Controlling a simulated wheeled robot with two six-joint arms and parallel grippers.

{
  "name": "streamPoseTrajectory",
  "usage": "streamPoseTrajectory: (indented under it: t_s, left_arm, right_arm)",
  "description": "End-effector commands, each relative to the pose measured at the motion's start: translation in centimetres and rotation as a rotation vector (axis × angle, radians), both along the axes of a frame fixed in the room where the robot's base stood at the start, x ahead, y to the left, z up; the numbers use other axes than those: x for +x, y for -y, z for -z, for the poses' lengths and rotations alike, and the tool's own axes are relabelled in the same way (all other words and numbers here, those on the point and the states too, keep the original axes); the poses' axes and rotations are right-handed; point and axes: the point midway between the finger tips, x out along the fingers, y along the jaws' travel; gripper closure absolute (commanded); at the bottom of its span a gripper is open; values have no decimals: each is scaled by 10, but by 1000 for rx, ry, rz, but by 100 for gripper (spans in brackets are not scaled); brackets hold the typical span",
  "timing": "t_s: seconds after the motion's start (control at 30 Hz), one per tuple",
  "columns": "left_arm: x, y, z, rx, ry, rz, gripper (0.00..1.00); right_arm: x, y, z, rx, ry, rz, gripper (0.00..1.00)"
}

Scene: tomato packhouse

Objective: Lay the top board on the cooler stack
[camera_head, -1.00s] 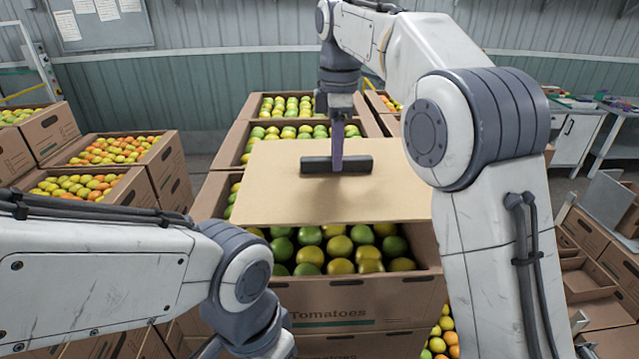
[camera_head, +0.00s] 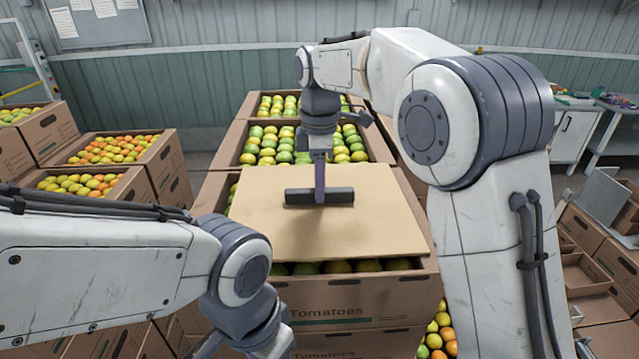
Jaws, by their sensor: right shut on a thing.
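The top board (camera_head: 370,235) is a flat tan sheet with a dark bar handle (camera_head: 300,197) on its upper face. My right gripper (camera_head: 320,195) is shut on this handle from above. The board covers most of the front carton (camera_head: 350,300) of the cooler stack, which is marked "Tomatoes". A strip of green and yellow tomatoes shows along its front, and a little at the left. The board looks slightly turned against the carton; I cannot tell whether it touches the rim. My left arm comes in at lower left, and its gripper is out of the frame.
More open tomato cartons (camera_head: 222,150) stand behind the front one. Filled cartons (camera_head: 165,165) stand at left. At right are empty-looking cartons (camera_head: 590,275) and a white bench (camera_head: 573,135). Loose tomatoes (camera_head: 437,335) show low at right, beside the stack.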

Motion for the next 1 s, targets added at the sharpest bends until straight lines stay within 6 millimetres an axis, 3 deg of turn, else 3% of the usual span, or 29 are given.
streamPoseTrajectory:
  t_s: [0.03,0.1,0.53,1.0]
  left_arm:
    - [0,0,0,0,0,0,50]
    - [0,0,0,0,0,0,50]
    - [0,0,1,0,0,0,50]
    - [0,0,-2,0,0,0,50]
  right_arm:
    - [0,0,1,0,0,0,62]
    - [0,0,1,0,-1,0,43]
    - [1,0,-9,1,2,0,43]
    - [1,0,-99,1,2,0,43]
